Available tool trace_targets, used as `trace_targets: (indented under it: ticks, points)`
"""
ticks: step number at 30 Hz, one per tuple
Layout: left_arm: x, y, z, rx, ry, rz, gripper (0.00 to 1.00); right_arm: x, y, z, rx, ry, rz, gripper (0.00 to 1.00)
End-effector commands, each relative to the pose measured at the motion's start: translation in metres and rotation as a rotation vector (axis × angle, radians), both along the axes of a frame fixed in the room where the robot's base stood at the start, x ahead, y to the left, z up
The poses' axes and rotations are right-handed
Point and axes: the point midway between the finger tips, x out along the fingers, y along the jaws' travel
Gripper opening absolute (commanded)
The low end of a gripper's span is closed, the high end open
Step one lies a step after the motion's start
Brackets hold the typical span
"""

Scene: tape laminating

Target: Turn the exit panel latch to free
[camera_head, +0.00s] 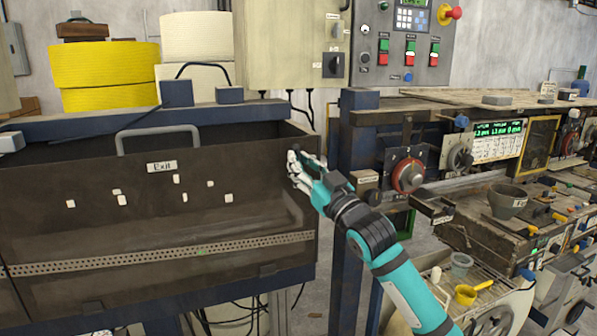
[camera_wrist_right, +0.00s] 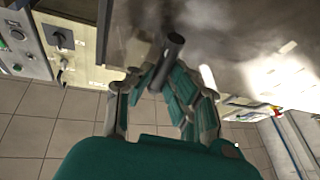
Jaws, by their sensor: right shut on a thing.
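The exit panel (camera_head: 100,215) is a wide dark sheet with a white "Exit" label (camera_head: 162,167) and a grey handle along its top edge. My right gripper (camera_head: 297,163) is at the panel's upper right corner and covers most of the latch there. In the right wrist view the latch (camera_wrist_right: 171,50) is a dark, short rod or knob in front of the blurred panel face (camera_wrist_right: 240,35). The fingers of my right gripper (camera_wrist_right: 160,82) are shut on it. Which way the latch is turned cannot be told. My left gripper is not in view.
A dark blue post (camera_head: 345,200) and a machine with a red-rimmed dial (camera_head: 407,175) stand close to the right of my right gripper. A grey control box (camera_head: 405,45) hangs on the wall behind. Yellow rolls (camera_head: 105,65) stand behind the panel.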

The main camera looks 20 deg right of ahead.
Motion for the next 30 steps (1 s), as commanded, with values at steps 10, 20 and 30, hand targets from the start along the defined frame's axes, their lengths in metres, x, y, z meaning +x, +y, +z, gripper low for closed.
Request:
trace_targets:
  ticks: [10,20,30]
  points:
    - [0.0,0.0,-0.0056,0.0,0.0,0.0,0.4,0.0004,-0.0036,-0.0015,0.147,0.008,0.001,0.0]
    - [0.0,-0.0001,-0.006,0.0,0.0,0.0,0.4,0.0004,-0.005,-0.0006,0.171,0.007,0.0,0.0]
    - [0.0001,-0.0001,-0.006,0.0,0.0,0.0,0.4,0.0004,-0.005,-0.0002,0.17,0.006,0.0,0.29]
